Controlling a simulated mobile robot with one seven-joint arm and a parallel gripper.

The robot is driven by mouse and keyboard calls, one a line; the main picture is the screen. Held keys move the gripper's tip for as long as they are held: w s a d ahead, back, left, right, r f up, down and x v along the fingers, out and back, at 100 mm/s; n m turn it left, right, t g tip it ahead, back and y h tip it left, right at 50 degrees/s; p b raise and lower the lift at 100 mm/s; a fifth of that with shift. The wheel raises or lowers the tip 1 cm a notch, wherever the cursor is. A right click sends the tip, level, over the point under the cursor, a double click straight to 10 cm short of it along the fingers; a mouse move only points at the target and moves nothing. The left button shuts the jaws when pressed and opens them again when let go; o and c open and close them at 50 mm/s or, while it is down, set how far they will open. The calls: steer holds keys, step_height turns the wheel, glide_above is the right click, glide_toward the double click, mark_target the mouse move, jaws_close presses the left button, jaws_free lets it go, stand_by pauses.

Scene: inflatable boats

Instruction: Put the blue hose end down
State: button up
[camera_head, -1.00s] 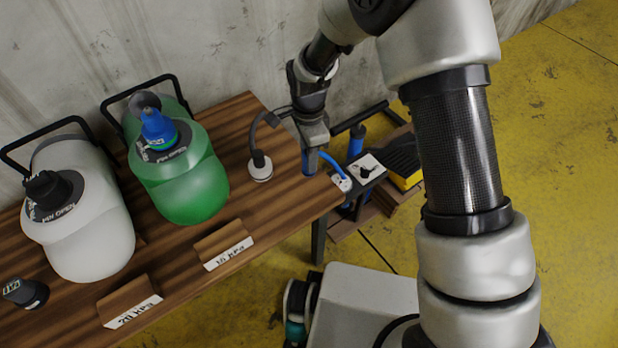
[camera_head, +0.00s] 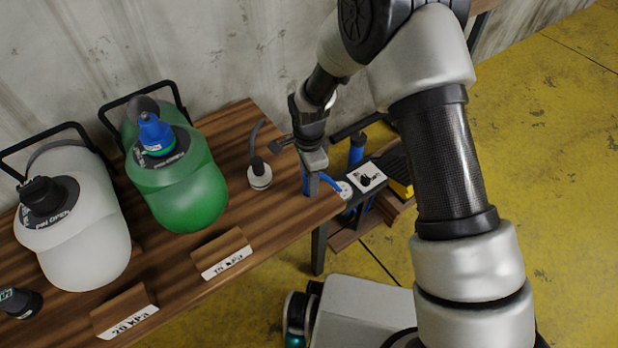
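The blue hose end (camera_head: 306,185) is at my gripper (camera_head: 312,170), over the right end of the wooden table (camera_head: 265,215). It points down, close to the tabletop; I cannot tell whether it touches. A finger of my gripper covers part of it, and my gripper looks shut on it. The blue hose (camera_head: 329,181) runs right from it to a white round fitting (camera_head: 345,190) beyond the table's edge.
A green tank (camera_head: 180,185) with a blue cap and a white tank (camera_head: 75,235) stand on the left. A grey hose with a white-based end (camera_head: 260,175) stands near my gripper. Signs reading 10 kPa (camera_head: 222,254) and 20 kPa (camera_head: 125,310) line the front edge.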

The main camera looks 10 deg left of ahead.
step_height(320, 180, up, 13)
steer(key=p, duration=0.3)
steer(key=shift+f, duration=0.15)
steer(key=s+d+r+n+t, duration=0.1)
steer(key=d+r+n, duration=0.1)
steer(key=d+r, duration=0.6)
steer(key=s+d+r+n+t, duration=0.1)
steer(key=d+r+n, duration=0.1)
steer(key=d+r, duration=0.6)
steer(key=s+d+r+n+t, duration=0.1)
steer(key=s+d+r+n, duration=0.2)
steer(key=s+d+r, duration=0.2)
steer(key=s+d+r+n+t, duration=0.2)
steer(key=s+d+r+n, duration=0.2)
steer(key=s, duration=0.6)
step_height(320, 180, up, 2)
steer(key=shift+s+d+t, duration=0.2)
steer(key=shift+d+t, duration=0.1)
steer(key=shift+d, duration=0.8)
step_height(320, 180, up, 19)
steer(key=p, duration=1.9)
steer(key=shift+r, duration=0.15)
